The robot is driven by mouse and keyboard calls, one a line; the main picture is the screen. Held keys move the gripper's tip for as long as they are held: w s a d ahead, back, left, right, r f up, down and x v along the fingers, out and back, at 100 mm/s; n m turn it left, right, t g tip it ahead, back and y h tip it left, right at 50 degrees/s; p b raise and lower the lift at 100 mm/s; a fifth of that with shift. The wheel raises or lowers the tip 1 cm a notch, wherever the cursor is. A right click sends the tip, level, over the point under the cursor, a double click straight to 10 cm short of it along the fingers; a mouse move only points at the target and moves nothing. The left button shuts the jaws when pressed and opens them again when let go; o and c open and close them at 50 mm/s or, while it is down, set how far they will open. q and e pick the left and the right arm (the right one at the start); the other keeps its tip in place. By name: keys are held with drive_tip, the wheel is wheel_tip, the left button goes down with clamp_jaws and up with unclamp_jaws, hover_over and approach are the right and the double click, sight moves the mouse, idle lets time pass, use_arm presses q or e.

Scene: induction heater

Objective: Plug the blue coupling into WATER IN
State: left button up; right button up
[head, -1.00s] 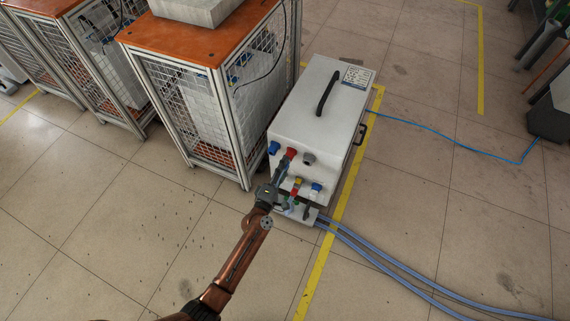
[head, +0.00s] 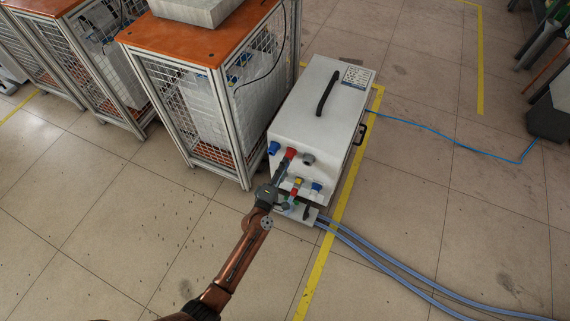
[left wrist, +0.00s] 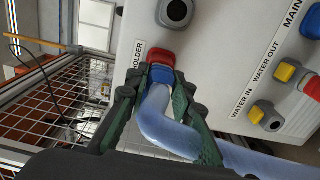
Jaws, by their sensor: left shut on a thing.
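The blue coupling (left wrist: 160,74) sits against the red holder (left wrist: 162,56) beside the HOLDER label, with a pale blue hose (left wrist: 165,125) running from it. In the left wrist view my left gripper (left wrist: 158,88) has its two green-grey fingers on either side of the coupling, shut on it. In the head view the gripper (head: 282,170) is just below the red holder (head: 291,153); the coupling is hard to make out there. The WATER IN port (left wrist: 263,112), grey and yellow, shows to the right of the coupling in the left wrist view. My right gripper is not in view.
The white heater (head: 318,105) stands on the floor beside a wire cage (head: 205,110). The WATER OUT port (left wrist: 286,73) is beside WATER IN. Hoses (head: 390,267) trail right; floor in front is clear.

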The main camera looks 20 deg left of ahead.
use_arm(q)
clamp_jaws()
drive_tip(key=shift+s, duration=0.1)
drive_tip(key=shift+s+a+p, duration=0.1)
drive_tip(key=shift+s+p, duration=0.6)
drive_tip(key=shift+s, duration=2.2)
